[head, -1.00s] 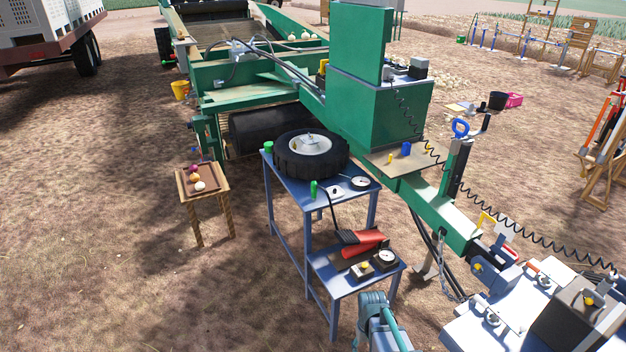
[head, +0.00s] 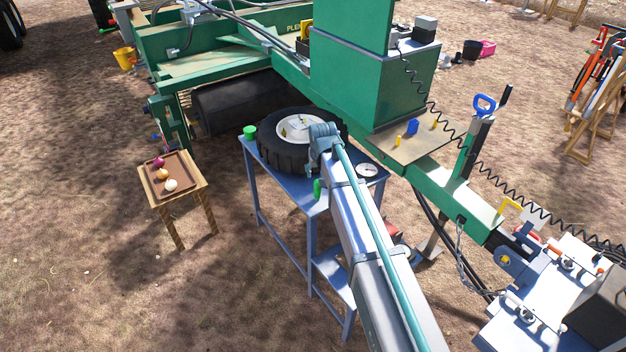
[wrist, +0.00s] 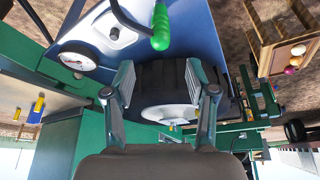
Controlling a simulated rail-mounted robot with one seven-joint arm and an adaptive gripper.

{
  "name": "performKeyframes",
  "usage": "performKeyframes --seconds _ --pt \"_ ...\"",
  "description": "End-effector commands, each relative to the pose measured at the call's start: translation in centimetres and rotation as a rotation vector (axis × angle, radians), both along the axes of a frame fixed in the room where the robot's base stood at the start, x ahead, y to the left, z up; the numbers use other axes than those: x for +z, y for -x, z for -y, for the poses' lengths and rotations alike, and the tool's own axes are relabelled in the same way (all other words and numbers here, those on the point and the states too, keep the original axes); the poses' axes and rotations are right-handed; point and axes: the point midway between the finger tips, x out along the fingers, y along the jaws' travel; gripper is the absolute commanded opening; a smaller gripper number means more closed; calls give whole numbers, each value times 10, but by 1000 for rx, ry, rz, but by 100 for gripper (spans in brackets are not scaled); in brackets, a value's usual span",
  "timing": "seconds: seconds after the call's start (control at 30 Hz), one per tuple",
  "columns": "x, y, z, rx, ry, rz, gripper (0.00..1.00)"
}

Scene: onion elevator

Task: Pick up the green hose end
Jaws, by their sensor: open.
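The green hose end (wrist: 160,27) shows at the top of the wrist view, beyond the fingertips, with a dark hose running from it. In the head view the green hose end (head: 317,188) stands at the front edge of the blue table (head: 262,160), just left of my arm. My gripper (wrist: 160,80) is open and empty in the wrist view, its fingers spread in front of the tyre and apart from the hose end. In the head view my arm reaches over the table, and its jaws cannot be made out there.
A black tyre (head: 270,151) with a pale hub lies on the table, near a green cap (head: 249,132) and a round gauge (head: 367,170). The green machine (head: 350,80) stands close behind. A small wooden table (head: 190,207) with onions is to the left.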

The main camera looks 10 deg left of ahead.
Motion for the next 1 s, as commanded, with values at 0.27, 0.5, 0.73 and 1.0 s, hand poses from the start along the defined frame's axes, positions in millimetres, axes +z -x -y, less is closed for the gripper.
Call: performKeyframes --seconds 0.27,0.5,0.73,1.0 --pt "-27 -11 -2 -15 -3 -3 56" --pt "-51 -21 -4 -14 -5 -1 56" --pt "-65 -25 -5 -14 -3 -3 56" --pt "-96 -36 -9 -14 -3 -2 56"
